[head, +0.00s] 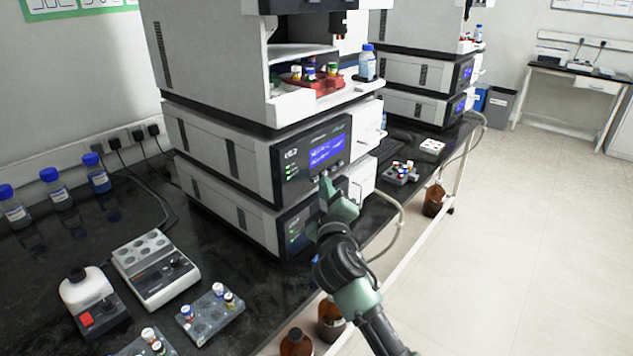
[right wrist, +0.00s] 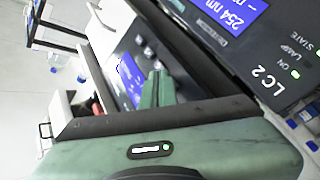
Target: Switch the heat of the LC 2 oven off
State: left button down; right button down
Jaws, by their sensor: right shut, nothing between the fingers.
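The LC 2 stack stands on the dark bench in the head view. Its upper module (head: 312,160), with a lit blue screen, shows "LC2" and "254 nm" on its panel (right wrist: 275,50) in the right wrist view. The module below it (head: 297,232) has green lights, and my right gripper hides part of its front. In the right wrist view this lower panel has a blue screen (right wrist: 131,80) and pale round buttons (right wrist: 148,50). My right gripper (head: 326,185) is shut and empty in front of that panel; its fingertips (right wrist: 158,75) overlap it. I cannot tell whether they touch. My left gripper is not in view.
A pale tube (head: 402,215) loops close to my right arm. Brown bottles (head: 331,318) stand below the bench edge. A second stack (head: 425,75) is behind. Vial racks (head: 210,315) and a heater block (head: 155,268) lie left. The floor at right is clear.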

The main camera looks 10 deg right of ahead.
jog(key=shift+w+a, duration=0.25)
jog(key=shift+w, duration=0.05)
dwell(0.7)
jog(key=shift+s+d, duration=0.1)
dwell(0.3)
jog(key=shift+s+d, duration=0.4)
jog(key=shift+s, duration=0.15)
jog(key=s+d+p, duration=0.1)
jog(key=s, duration=0.1)
jog(key=s+d+p, duration=0.1)
jog(key=s+d, duration=0.1)
jog(key=shift+p, duration=0.3)
dwell(0.5)
